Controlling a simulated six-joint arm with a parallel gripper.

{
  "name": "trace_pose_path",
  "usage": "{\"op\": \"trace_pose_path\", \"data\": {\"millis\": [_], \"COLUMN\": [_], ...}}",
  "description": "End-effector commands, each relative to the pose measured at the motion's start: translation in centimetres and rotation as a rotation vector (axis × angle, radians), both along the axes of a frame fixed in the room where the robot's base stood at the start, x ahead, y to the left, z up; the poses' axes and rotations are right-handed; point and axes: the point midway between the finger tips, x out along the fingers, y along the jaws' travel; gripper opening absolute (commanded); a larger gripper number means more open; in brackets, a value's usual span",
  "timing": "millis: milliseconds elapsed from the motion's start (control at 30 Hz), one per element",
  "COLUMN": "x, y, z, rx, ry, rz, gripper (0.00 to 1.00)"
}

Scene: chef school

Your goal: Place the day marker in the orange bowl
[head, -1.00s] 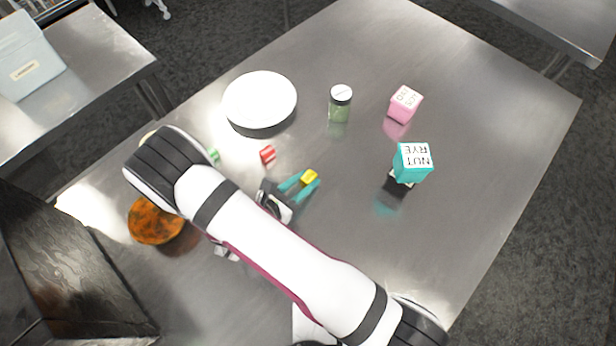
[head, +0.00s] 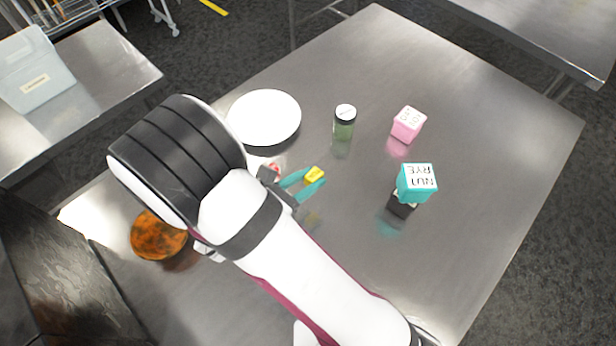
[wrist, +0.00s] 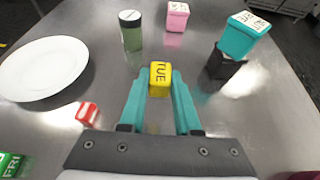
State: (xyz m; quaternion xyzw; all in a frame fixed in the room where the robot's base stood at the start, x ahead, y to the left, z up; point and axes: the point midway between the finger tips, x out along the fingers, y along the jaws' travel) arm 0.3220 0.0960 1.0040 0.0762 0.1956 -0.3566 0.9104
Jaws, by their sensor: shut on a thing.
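The day marker is a small yellow block (wrist: 160,79) lettered "TUE", also in the head view (head: 314,174). My gripper (wrist: 159,92) is shut on it with teal fingers on its two sides; it also shows in the head view (head: 309,178). The block appears held above the table, with a faint yellow reflection below it. The orange bowl (head: 158,236) stands at the left of the table in the head view, partly behind my arm. It is not in the wrist view.
A red-striped block (wrist: 88,113) and a green "FRI" block (wrist: 10,164) lie nearby. A white plate (head: 264,117), a green jar (head: 344,124), a pink box (head: 408,124) and a teal box (head: 417,184) on a black block (head: 402,207) stand around. The table's right side is clear.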

Motion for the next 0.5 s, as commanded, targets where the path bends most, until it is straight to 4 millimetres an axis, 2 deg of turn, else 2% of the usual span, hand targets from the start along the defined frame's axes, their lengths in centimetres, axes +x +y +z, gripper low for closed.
{"op": "trace_pose_path", "data": {"millis": [133, 233, 367, 500], "x": [-1.5, -3.5, -5.8, -7.3], "y": [0.3, 2.1, 6.4, 12.3], "z": [-0.3, -1.2, -2.1, -2.1], "rx": [0.135, 0.304, 0.548, 0.761], "ry": [0.11, 0.239, 0.428, 0.629], "rz": [-0.163, -0.256, -0.277, -0.22], "gripper": [0.0, 0.0, 0.0, 0.0]}}
